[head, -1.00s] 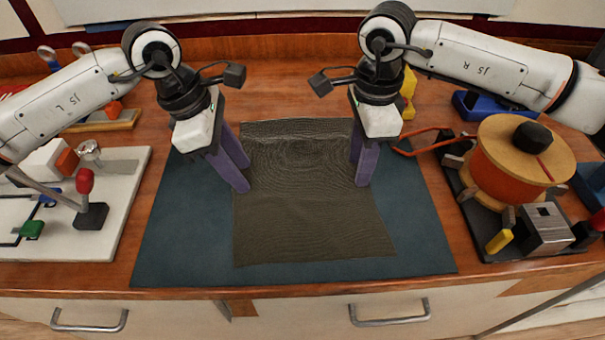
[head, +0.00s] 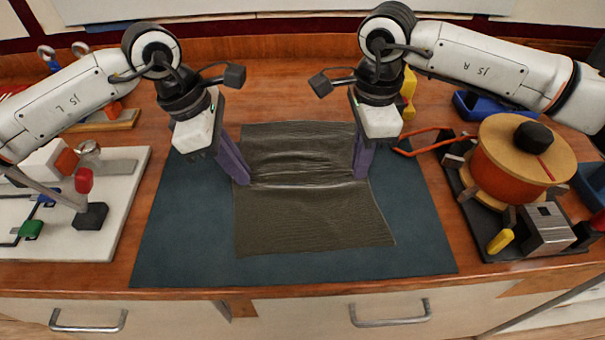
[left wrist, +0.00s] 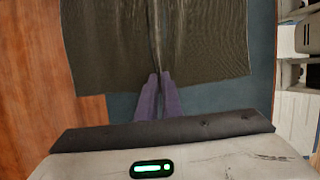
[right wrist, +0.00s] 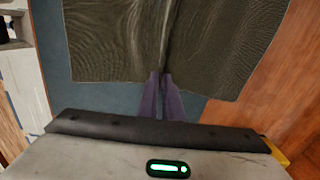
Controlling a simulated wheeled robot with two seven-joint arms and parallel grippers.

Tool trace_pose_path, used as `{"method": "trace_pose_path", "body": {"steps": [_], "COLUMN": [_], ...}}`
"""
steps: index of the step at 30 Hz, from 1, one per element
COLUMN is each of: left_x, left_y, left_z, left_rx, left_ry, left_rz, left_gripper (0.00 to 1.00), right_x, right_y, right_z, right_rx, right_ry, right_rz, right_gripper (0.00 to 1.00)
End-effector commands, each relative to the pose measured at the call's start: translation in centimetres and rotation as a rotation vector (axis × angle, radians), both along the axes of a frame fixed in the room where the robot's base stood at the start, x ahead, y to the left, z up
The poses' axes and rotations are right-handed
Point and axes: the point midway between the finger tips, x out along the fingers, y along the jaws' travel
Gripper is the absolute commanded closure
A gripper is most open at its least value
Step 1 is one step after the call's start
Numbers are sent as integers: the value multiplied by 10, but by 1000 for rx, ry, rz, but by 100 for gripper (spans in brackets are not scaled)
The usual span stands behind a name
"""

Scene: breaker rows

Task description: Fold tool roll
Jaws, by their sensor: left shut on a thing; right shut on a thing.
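The tool roll (head: 310,220) is a dark olive-brown cloth lying open on the blue-grey mat (head: 190,240). A raised crease runs across its middle between my two grippers. My left gripper (head: 243,181) is shut on the cloth's left edge; the left wrist view shows its purple fingers (left wrist: 157,78) pinching the cloth at the end of the crease. My right gripper (head: 361,176) is shut on the right edge; its fingers (right wrist: 160,77) also pinch the crease in the right wrist view. The cloth (left wrist: 205,40) spreads to both sides of the fingers.
At the left stands a white board (head: 125,200) with a red-knobbed lever (head: 84,182). At the right a large orange spool (head: 520,160) stands on a black base with a metal block (head: 546,228). An orange-handled tool (head: 425,147) lies near my right gripper. The mat's front is clear.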

Motion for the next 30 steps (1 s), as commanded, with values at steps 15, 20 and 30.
{"method": "trace_pose_path", "body": {"steps": [15,20,30], "left_x": [0,0,0], "left_y": [0,0,0], "left_z": [31,43,45], "left_rx": [1,1,1], "left_ry": [1,1,0], "left_rz": [0,0,0], "left_gripper": [100,100,100], "right_x": [0,0,0], "right_y": [0,0,0], "right_z": [31,43,45], "right_rx": [-1,-1,-1], "right_ry": [2,1,1], "right_rz": [0,0,0], "right_gripper": [100,100,100]}}
